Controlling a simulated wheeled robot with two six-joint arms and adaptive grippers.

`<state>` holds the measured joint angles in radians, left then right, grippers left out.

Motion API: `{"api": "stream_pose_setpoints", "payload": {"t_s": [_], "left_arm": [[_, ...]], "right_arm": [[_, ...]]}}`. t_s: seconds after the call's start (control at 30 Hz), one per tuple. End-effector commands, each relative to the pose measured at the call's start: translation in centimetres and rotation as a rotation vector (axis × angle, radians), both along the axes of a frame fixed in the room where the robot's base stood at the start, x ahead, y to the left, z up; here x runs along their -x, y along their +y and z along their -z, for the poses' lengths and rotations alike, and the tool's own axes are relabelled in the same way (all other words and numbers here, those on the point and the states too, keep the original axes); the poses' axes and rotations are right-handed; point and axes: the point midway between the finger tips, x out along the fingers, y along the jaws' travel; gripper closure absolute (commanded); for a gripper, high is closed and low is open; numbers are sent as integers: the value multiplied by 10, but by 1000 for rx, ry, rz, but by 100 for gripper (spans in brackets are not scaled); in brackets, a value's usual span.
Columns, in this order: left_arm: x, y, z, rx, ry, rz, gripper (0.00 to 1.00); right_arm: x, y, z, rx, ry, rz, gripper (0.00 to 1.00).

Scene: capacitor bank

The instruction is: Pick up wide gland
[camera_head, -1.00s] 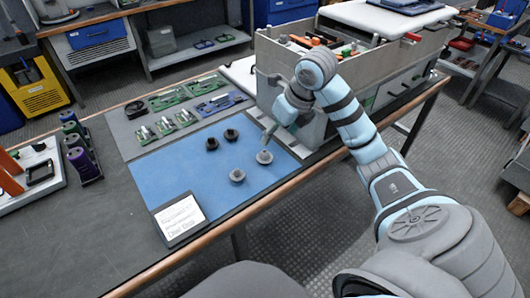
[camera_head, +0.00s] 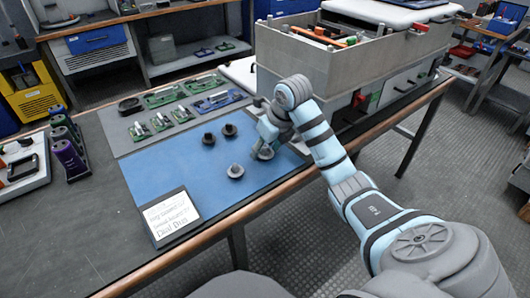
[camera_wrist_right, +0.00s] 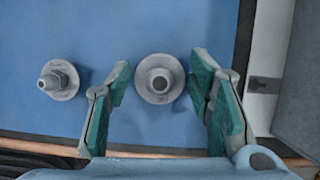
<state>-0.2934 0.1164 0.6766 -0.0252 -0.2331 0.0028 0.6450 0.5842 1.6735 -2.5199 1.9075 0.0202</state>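The wide gland is probably the grey one with the broader round flange (camera_wrist_right: 159,92). It stands upright on the blue mat (camera_head: 165,172), and in the head view (camera_head: 266,155) the gripper partly covers it. My right gripper (camera_wrist_right: 160,70) is open, with one green-padded finger on each side of this gland and a visible gap to each. In the head view my right gripper (camera_head: 264,140) is low over the mat's right part. A second grey gland (camera_head: 236,171) stands to the left, outside the fingers, also in the wrist view (camera_wrist_right: 58,82). My left gripper is not in view.
Two black glands (camera_head: 208,139) (camera_head: 229,130) stand farther back on the mat. A label sign (camera_head: 172,215) is at the front. A grey cabinet box (camera_head: 350,75) rises just beyond my right gripper. Green and blue parts lie behind the mat.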

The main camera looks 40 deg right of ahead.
Motion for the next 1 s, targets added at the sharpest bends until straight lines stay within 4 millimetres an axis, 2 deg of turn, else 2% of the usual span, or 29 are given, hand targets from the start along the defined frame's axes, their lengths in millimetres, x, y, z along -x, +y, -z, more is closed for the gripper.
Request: {"api": "stream_pose_setpoints", "payload": {"t_s": [0.03,0.13,0.17,0.43,0.57,0.67,0.77,0.8,0.9,1.0], "left_arm": [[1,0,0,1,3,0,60],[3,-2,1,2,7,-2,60],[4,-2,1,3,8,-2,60],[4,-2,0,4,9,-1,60],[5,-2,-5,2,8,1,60],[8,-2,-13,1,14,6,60],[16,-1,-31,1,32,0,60],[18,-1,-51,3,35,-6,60],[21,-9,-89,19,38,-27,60],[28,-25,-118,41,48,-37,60]], "right_arm": [[0,0,0,0,0,0,65],[0,0,0,0,0,0,81],[0,0,0,0,0,0,83],[0,0,-2,0,0,0,83],[0,0,-15,0,-2,0,83],[0,0,-35,1,-3,0,83],[-1,0,-72,0,-5,0,83],[0,0,-90,0,-1,1,83],[0,0,-130,0,-1,1,83],[0,0,-161,0,-1,0,83]]}}
